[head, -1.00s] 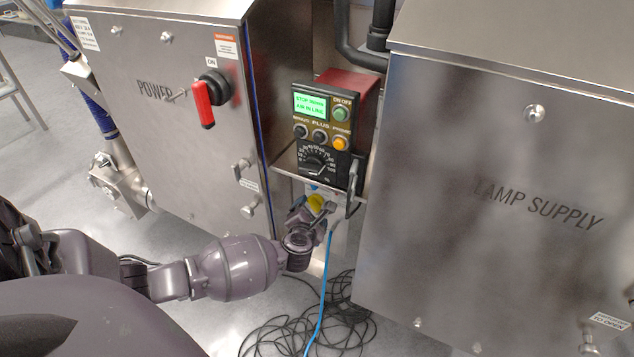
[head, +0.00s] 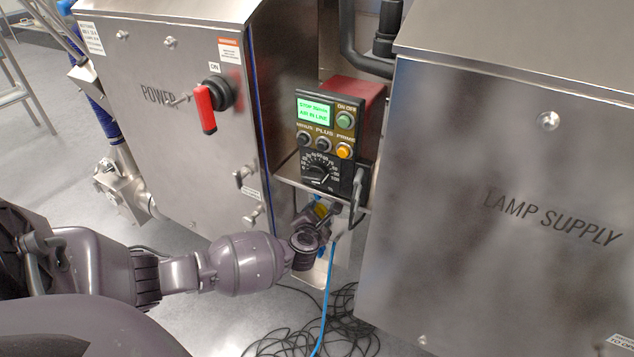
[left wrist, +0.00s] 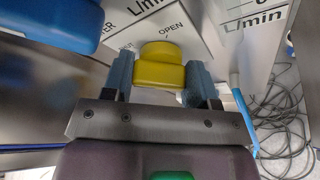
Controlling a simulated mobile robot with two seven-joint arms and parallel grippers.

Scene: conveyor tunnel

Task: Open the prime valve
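The yellow prime valve knob (left wrist: 160,68) is in the middle of the left wrist view, on a white unit with "OPEN" printed on it. In the head view only a bit of yellow (head: 320,210) shows, below the pump's control panel. My left gripper (head: 322,214) is at the knob. In the left wrist view its two fingers (left wrist: 160,75) stand one on each side of the knob, very close to its edges. I cannot tell whether they press on it. My right gripper is not in view.
The control panel (head: 325,140) shows a green screen reading "AIR IN LINE". Steel cabinets stand close on both sides: power (head: 165,110) and lamp supply (head: 510,170). A blue tube (head: 328,290) hangs below, with black cables (head: 340,325) on the floor.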

